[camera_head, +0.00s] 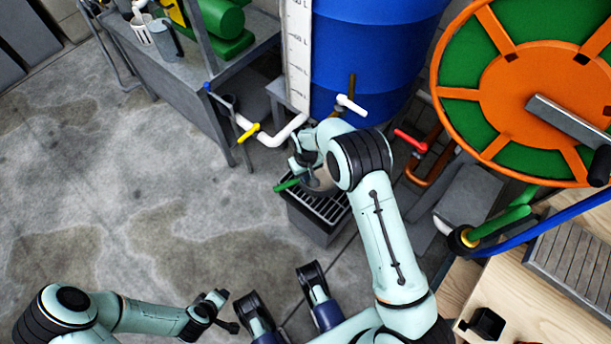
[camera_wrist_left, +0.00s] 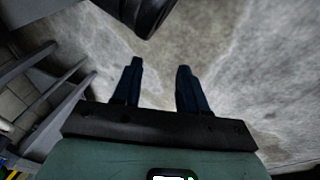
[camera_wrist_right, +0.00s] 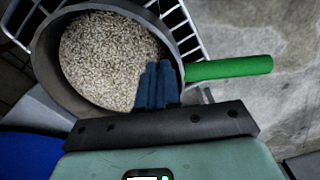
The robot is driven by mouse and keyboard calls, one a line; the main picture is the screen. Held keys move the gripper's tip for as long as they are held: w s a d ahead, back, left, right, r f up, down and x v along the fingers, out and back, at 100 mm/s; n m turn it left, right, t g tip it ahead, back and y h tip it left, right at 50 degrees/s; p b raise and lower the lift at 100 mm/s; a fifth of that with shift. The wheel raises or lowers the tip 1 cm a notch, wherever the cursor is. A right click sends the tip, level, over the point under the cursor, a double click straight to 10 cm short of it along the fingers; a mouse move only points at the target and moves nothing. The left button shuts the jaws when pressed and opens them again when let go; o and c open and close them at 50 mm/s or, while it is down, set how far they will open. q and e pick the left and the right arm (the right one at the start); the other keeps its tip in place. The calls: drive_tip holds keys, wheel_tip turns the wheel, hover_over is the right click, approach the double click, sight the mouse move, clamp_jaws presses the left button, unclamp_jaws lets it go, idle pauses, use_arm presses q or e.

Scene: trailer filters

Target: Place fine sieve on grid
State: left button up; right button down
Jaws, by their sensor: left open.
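The fine sieve (camera_wrist_right: 105,60) is a round dark-rimmed pan with a green handle (camera_wrist_right: 229,67), filled with pale grainy material. In the head view the sieve (camera_head: 321,181) is partly hidden by my right arm. It is over the metal grid (camera_head: 330,208) on a dark box; whether it rests fully on the bars cannot be told. The grid's white bars (camera_wrist_right: 180,22) show beside the sieve in the right wrist view. My right gripper (camera_wrist_right: 158,72) has its fingers close together at the sieve's rim, shut on it. My left gripper (camera_head: 228,312) is open and empty, above bare floor.
A blue barrel (camera_head: 365,60) with a white-handled tap (camera_head: 352,105) stands behind the grid. A pipe with a yellow valve (camera_head: 248,133) is to the left, a red valve (camera_head: 410,140) to the right. An orange-green wheel (camera_head: 530,85) is at upper right. Floor at left is clear.

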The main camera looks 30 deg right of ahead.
use_arm(q)
drive_tip(key=shift+s+f, duration=0.4)
drive_tip(key=shift+s, duration=0.2)
use_arm(e)
drive_tip(key=shift+w+f, duration=0.1)
drive_tip(key=shift+f, duration=0.3)
use_arm(q)
drive_tip(key=shift+f+g, duration=0.1)
drive_tip(key=shift+g, duration=0.2)
use_arm(e)
drive_tip(key=shift+f, duration=0.1)
drive_tip(key=shift+f, duration=0.1)
drive_tip(key=c, duration=1.3)
unclamp_jaws()
drive_tip(key=shift+c, duration=0.2)
use_arm(q)
drive_tip(key=shift+s+a, duration=0.1)
drive_tip(key=shift+s, duration=0.05)
